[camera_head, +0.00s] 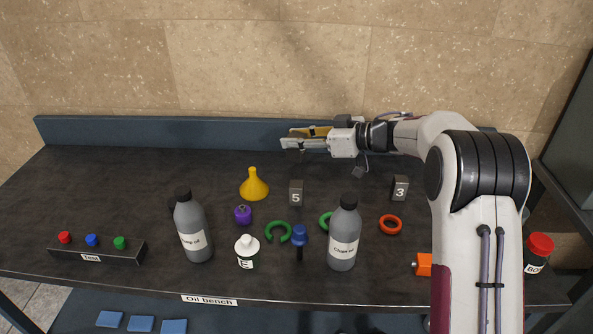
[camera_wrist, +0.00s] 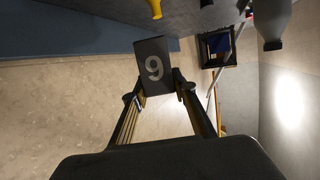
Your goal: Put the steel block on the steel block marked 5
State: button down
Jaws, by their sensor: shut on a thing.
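A dark steel block (camera_wrist: 155,52) is between my fingertips (camera_wrist: 155,88) in the wrist view; its face reads as 9 there, though it could be a 6 turned over. My gripper (camera_head: 290,140) is shut on it. In the head view the gripper points left above the rear of the bench, and the held block is hard to make out there. The steel block marked 5 (camera_head: 296,194) stands upright on the bench, below and in front of the gripper, apart from it. Its top looks clear.
A steel block marked 3 (camera_head: 400,188) stands to the right. A yellow funnel (camera_head: 254,185) and purple piece (camera_head: 243,215) are left of block 5. Grey bottles (camera_head: 193,232) (camera_head: 343,240), a white bottle (camera_head: 247,252), a blue-handled tool (camera_head: 299,238) and green rings (camera_head: 278,232) stand in front.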

aim_at(303, 153)
jog(key=shift+f, duration=2.25)
jog(key=shift+f, duration=1.9)
jog(key=shift+f, duration=0.1)
jog(key=c, duration=1.6)
grip_release()
jog(key=shift+f, duration=0.15)
jog(key=shift+v, duration=1)
jog(key=v, duration=1)
jog(key=shift+w, duration=0.1)
